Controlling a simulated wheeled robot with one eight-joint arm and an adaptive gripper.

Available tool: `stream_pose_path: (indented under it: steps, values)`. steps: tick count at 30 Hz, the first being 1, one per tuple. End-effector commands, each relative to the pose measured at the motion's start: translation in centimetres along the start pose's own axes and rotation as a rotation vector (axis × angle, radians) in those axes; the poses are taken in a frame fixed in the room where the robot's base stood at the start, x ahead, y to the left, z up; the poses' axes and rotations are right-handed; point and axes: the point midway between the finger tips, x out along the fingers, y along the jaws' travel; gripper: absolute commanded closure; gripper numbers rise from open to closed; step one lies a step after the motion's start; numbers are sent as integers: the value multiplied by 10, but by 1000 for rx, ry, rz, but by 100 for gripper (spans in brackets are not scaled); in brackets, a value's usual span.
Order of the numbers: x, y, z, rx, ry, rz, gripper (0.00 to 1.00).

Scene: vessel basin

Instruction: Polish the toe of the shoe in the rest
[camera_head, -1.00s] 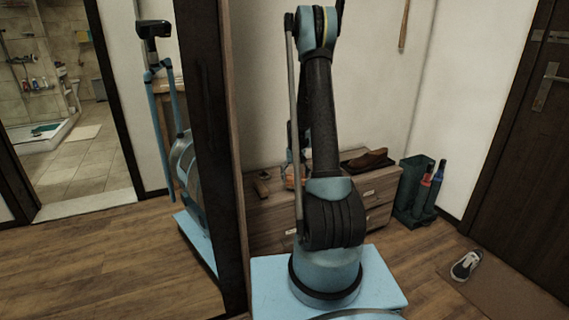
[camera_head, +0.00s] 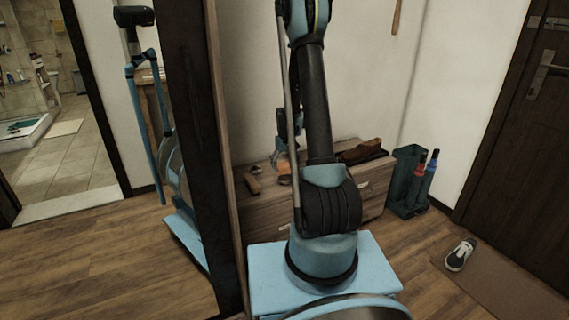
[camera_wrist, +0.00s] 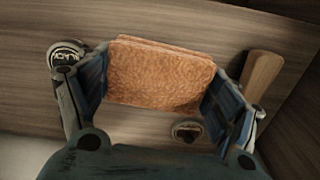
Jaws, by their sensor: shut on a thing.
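My gripper (camera_wrist: 158,84) is shut on a folded orange-brown cloth (camera_wrist: 160,66), one finger at each side of it, above the wooden bench top. In the head view my gripper (camera_head: 282,160) is small and low over the bench, left of my upright arm, with orange (camera_head: 285,179) showing beneath it. The brown shoe (camera_head: 364,151) sits at the right end of the bench, right of my arm and apart from my gripper. The rest beneath the shoe is dark and hard to make out. The shoe is outside the wrist view.
On the bench (camera_head: 262,216) lies a wooden-handled tool (camera_wrist: 262,76). A round tin (camera_wrist: 67,53) and a smaller round dark thing (camera_wrist: 187,131) lie near my gripper. A green umbrella stand (camera_head: 407,183) stands right of the bench. A sneaker (camera_head: 460,254) is on the doormat (camera_head: 505,285).

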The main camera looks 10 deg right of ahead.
Motion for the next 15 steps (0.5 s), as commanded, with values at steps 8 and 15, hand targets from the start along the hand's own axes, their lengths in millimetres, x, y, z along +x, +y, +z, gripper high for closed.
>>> stream_pose_path:
  steps: [8,15]
  values:
    - [-2,2,-9,-458,2,0,36]
    - [-4,3,-16,-863,3,1,36]
